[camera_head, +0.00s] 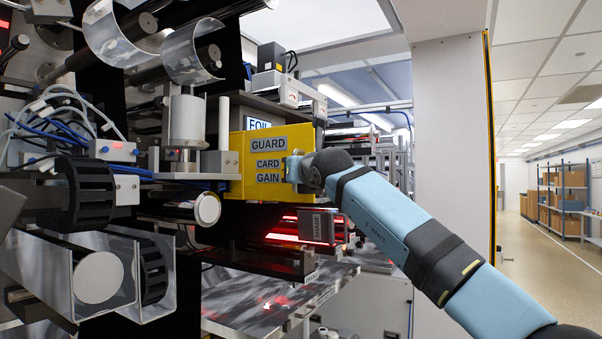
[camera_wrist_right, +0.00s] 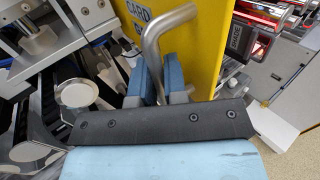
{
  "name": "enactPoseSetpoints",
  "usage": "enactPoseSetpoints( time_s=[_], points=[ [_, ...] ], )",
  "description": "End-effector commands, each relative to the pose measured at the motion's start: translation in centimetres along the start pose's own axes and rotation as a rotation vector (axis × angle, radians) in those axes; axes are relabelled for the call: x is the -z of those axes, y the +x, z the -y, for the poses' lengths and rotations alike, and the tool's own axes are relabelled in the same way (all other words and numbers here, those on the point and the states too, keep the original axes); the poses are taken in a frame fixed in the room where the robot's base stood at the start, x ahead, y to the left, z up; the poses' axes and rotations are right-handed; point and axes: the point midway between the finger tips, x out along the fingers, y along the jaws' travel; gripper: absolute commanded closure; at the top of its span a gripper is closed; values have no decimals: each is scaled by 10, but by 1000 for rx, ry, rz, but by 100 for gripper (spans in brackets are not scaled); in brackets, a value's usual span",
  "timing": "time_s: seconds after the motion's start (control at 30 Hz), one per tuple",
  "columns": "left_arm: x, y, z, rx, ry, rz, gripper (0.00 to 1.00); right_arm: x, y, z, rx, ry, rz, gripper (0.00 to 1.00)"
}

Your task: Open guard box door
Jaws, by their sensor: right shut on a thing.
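The yellow guard box (camera_head: 235,150) stands in the middle of the head view, with labels reading GUARD, CARD and GAIN on its front. Its yellow front panel also shows in the right wrist view (camera_wrist_right: 195,55). A bent grey metal handle (camera_wrist_right: 152,45) stands out from this panel. My right gripper (camera_head: 292,170) is at the right side of the front, and its blue fingers (camera_wrist_right: 163,85) are shut on the handle. The gripper and wrist hide the handle in the head view. I cannot tell whether the door is ajar. My left gripper is not in view.
Rollers and clear curved guards crowd the left, with a black ribbed cable chain (camera_head: 88,193) below them. A grey block (camera_head: 316,226) hangs under the box near red-lit rollers. A white column (camera_head: 450,130) stands at right. The aisle floor (camera_head: 545,270) is clear.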

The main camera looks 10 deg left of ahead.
Motion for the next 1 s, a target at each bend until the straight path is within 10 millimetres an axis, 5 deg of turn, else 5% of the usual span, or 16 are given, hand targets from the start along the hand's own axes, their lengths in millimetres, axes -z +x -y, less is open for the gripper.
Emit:
enactPoseSetpoints(
  time_s=[0.4,0.43,0.53,1.0],
  points=[
    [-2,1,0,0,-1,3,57,-3,0,-3,-2,-6,5,100],
    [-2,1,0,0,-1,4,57,-3,0,-3,-2,-6,5,85],
    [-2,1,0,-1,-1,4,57,-2,0,-3,-2,-5,4,63],
    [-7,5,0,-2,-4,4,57,2,-13,-1,-3,-2,3,63]
  ],
)
